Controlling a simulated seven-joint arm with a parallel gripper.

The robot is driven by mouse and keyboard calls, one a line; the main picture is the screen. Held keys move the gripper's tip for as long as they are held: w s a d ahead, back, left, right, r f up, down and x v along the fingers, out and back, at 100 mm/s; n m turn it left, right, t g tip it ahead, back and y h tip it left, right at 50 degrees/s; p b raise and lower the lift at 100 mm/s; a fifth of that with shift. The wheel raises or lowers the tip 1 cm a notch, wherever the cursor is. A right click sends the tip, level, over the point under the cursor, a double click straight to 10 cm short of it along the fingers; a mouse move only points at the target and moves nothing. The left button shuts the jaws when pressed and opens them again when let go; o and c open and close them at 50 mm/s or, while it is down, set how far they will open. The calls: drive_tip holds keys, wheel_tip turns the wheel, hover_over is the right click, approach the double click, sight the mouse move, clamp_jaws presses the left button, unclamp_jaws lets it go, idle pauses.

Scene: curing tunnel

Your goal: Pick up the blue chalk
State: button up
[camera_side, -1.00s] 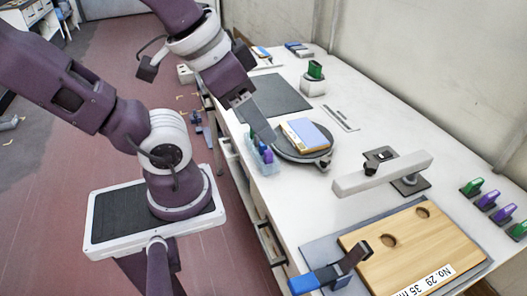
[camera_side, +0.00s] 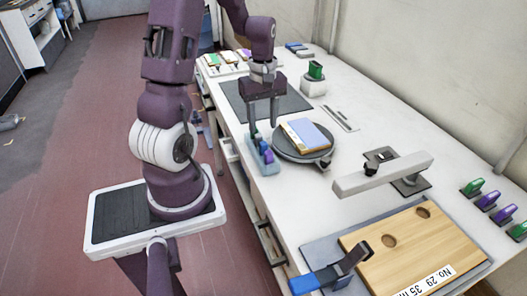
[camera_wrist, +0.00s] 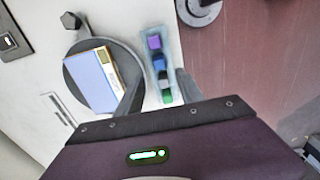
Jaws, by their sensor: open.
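The blue chalk (camera_wrist: 159,63) sits in a narrow clear tray (camera_side: 272,167), in a row with a purple, a dark and a green piece. In the wrist view it lies between the purple and the dark piece. The tray stands by the table's near edge, left of the round turntable. My gripper (camera_side: 263,125) is open and empty, pointing down above the tray's far end. In the wrist view its two fingers (camera_wrist: 158,90) lie on either side of the tray, near the green end, with the blue chalk a little beyond the fingertips.
The turntable (camera_side: 325,155) with a blue-topped block (camera_side: 305,134) is close beside the tray. A dark mat (camera_side: 290,100) lies behind. A white bar on a stand (camera_side: 382,175) and a wooden board (camera_side: 430,240) are nearer. The floor drops away left of the tray.

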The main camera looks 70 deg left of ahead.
sight(264, 143)
drive_tip(key=f, duration=0.6)
drive_tip(key=shift+d+f, duration=0.2)
drive_tip(key=shift+d, duration=0.15)
clamp_jaws()
